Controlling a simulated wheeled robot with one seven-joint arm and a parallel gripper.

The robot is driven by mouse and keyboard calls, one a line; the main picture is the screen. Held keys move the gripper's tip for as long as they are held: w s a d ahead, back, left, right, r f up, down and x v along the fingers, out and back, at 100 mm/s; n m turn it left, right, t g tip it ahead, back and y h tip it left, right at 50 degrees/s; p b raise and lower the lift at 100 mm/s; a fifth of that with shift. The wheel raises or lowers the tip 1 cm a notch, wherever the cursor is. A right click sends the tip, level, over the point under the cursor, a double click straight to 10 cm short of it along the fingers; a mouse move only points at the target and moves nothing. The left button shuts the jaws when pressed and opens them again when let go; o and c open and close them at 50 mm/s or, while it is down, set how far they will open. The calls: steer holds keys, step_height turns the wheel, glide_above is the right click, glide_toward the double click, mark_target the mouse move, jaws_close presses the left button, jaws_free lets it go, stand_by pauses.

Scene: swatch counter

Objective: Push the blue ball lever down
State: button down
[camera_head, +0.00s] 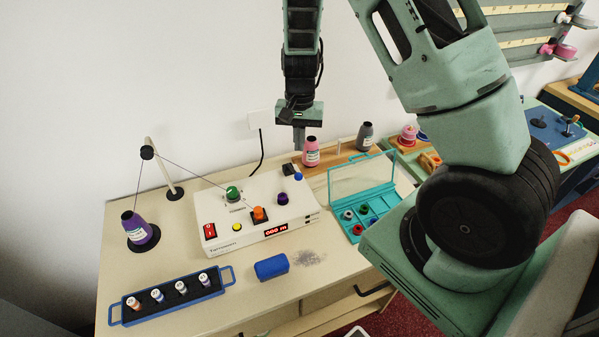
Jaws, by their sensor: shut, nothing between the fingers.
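The blue ball lever (298,177) shows as a small blue ball at the back right corner of the white winder box (236,245). Its arm is too small to make out, so its exact angle is unclear. My gripper (298,143) points downward, shut and empty. In the picture it is directly above the blue ball, with a visible gap between them. The depth between the two is hard to tell from this view.
A pink bottle (311,154) stands close behind the lever. An open teal case (357,228) lies to the right.

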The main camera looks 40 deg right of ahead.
steer(key=shift+f, duration=0.15)
steer(key=b, duration=0.6)
glide_above(293, 170)
steer(key=s, duration=0.3)
steer(key=f, duration=0.6)
steer(key=shift+s+a+f, duration=0.1)
steer(key=shift+a+f, duration=0.1)
steer(key=shift+f, duration=0.15)
